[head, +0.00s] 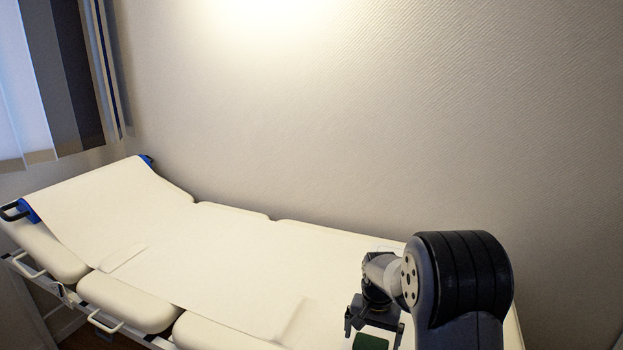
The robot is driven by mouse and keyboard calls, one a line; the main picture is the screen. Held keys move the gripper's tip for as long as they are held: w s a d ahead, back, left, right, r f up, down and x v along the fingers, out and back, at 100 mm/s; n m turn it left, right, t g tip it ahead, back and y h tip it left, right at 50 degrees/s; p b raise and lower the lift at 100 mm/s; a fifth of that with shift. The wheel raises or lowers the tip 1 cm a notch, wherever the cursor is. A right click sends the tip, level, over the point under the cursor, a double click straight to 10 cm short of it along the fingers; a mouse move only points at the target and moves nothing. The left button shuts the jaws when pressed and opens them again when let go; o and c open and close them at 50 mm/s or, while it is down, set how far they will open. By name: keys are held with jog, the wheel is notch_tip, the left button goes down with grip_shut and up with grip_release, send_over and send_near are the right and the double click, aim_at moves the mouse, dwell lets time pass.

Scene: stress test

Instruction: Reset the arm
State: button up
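My arm reaches in from the bottom right, with its large dark joint nearest the camera. My gripper (374,328) is at the lower right, over the lower end of the bed. Its two dark fingers are spread apart. A small dark green thing (371,342) shows between the fingers, cut by the bottom edge of the picture. I see a gap beside it and cannot tell what it rests on.
A cream examination bed (230,255) with a raised head end at the left lies along the textured wall (400,120). White metal rails (103,323) stick out on its near side. Vertical blinds (60,75) hang at the upper left. The space above the bed is clear.

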aim_at(371, 345)
notch_tip(371, 345, down, 4)
jog(key=shift+r, duration=0.15)
notch_tip(371, 345, up, 2)
jog(key=shift+r, duration=0.9)
